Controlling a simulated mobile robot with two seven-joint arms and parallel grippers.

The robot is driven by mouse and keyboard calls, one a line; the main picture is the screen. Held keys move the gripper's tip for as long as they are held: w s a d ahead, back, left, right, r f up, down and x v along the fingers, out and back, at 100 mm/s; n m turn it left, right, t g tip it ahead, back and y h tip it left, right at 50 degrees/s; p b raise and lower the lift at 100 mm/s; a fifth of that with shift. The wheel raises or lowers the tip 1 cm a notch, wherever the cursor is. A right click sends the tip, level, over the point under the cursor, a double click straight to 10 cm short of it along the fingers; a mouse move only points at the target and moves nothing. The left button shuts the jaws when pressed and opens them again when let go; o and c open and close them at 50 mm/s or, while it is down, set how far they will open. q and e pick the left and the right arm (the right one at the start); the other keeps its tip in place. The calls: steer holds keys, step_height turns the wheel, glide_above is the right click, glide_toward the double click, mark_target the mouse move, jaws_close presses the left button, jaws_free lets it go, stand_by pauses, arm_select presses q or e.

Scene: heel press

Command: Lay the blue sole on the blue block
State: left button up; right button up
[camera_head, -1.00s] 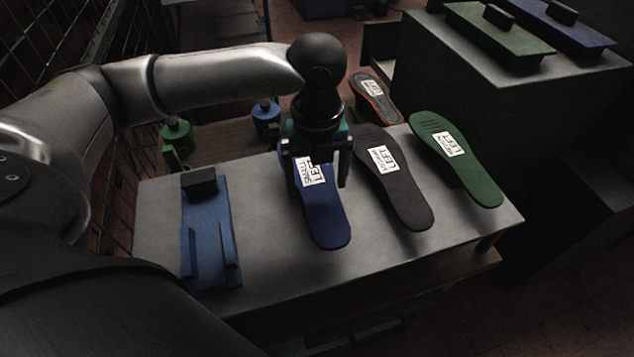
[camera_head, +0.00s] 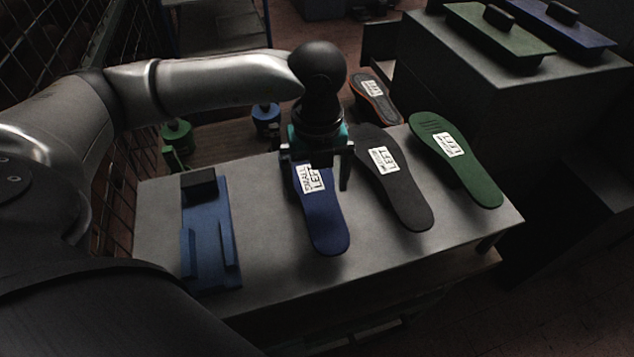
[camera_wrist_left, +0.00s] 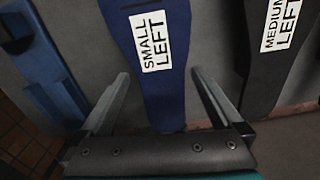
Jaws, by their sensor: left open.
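The blue sole (camera_head: 326,225), with a white "SMALL LEFT" label, lies on the grey table. It also shows in the left wrist view (camera_wrist_left: 163,95). My left gripper (camera_head: 318,172) is over the sole's far part, open. In the left wrist view, its two fingers (camera_wrist_left: 160,82) stand apart on either side of the sole, with nothing clamped between them. The sole's far end is hidden by the gripper in the head view. The blue block (camera_head: 208,225), with raised side walls and a dark piece at its far end, stands to the left. No sole is on it.
A black sole (camera_head: 402,200) and a green sole (camera_head: 468,175) lie to the right on the table (camera_head: 270,270). An orange-edged sole (camera_head: 375,98) is behind. Green (camera_head: 177,135) and blue (camera_head: 266,118) round pieces stand behind the table. Bare table separates block and blue sole.

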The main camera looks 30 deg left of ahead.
mark_target(317, 194)
arm_select(q)
step_height(317, 194, up, 11)
stand_by(0.3)
